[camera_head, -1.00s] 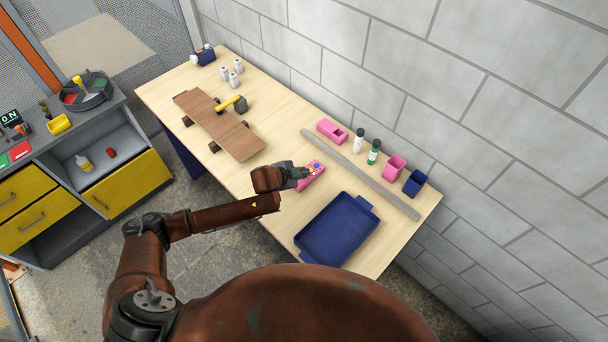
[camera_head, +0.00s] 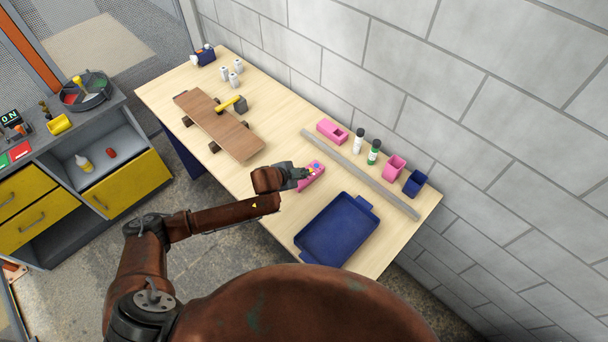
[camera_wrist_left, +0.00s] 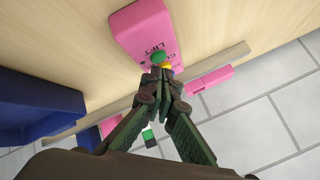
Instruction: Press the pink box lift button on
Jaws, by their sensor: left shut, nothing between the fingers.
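The pink box (camera_head: 316,176) with buttons on its top lies on the wooden table, left of the blue tray. In the left wrist view the pink box (camera_wrist_left: 143,28) carries the word LIFT, with a green button (camera_wrist_left: 158,57) and a yellow spot (camera_wrist_left: 167,66) near its end. My left gripper (camera_head: 303,173) is shut and empty, with its fingertips (camera_wrist_left: 163,76) right at that end of the box. The fingers hide part of the buttons. I cannot tell whether the tips touch a button. My right gripper is not in view.
The blue tray (camera_head: 302,240) stands close to the box on the table. A long grey bar (camera_head: 360,173) lies behind it, with a pink block (camera_head: 331,131), bottles and small bins beyond. A wooden board (camera_head: 218,127) and a hammer (camera_head: 231,104) lie farther left.

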